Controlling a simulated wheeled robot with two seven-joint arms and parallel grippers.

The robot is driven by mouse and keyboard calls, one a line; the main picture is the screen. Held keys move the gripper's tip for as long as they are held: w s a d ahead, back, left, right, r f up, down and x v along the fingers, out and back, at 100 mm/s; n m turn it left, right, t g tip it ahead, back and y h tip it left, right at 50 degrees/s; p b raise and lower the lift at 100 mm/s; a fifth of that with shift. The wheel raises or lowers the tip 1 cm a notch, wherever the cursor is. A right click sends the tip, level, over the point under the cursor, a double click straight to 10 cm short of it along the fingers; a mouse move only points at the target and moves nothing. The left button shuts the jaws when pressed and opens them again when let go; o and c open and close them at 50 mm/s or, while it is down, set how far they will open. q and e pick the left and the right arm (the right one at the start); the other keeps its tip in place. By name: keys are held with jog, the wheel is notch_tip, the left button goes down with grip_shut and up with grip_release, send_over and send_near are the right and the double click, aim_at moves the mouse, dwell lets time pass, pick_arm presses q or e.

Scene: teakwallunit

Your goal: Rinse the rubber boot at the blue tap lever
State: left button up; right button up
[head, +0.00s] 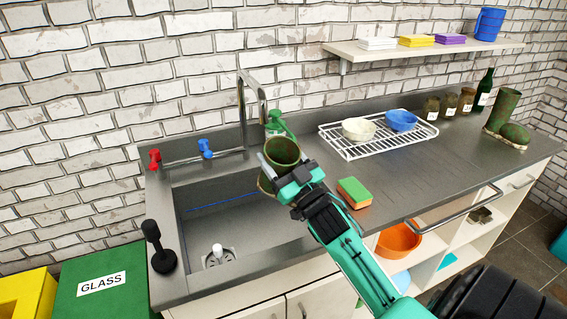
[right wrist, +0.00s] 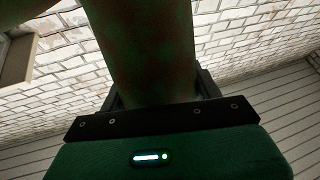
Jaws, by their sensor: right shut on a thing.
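My right gripper (head: 288,172) is shut on a dark green rubber boot (head: 281,151). Its open top faces up, over the right part of the sink near the counter's inner edge. The gripper hides much of its lower part. In the right wrist view, the boot's shaft (right wrist: 155,55) stands between the fingers. The blue tap lever (head: 205,148) is on the rail behind the sink, left of the boot, beside a red lever (head: 155,158). The curved spout (head: 242,105) rises behind the sink. A second boot (head: 508,120) stands at the counter's right end. My left gripper is out of view.
A green bottle (head: 278,124) stands close behind the held boot. A sponge (head: 354,192) lies right of the gripper. A white rack (head: 350,145) holds bowls. A black round-based object (head: 158,248) stands at the sink's left front. The sink floor (head: 235,225) looks mostly clear.

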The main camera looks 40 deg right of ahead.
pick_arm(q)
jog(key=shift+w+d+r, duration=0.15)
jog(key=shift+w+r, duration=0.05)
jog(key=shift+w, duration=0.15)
pick_arm(e)
jog(key=shift+w+d+f, duration=0.15)
jog(key=shift+w+d, duration=0.05)
jog(key=shift+w, duration=0.55)
jog(key=shift+w+d+f, duration=0.1)
jog(key=shift+w+d, duration=0.1)
jog(key=shift+w, duration=0.5)
jog(key=shift+w+d+f, duration=0.15)
jog(key=shift+w+d, duration=0.05)
jog(key=shift+w, duration=0.55)
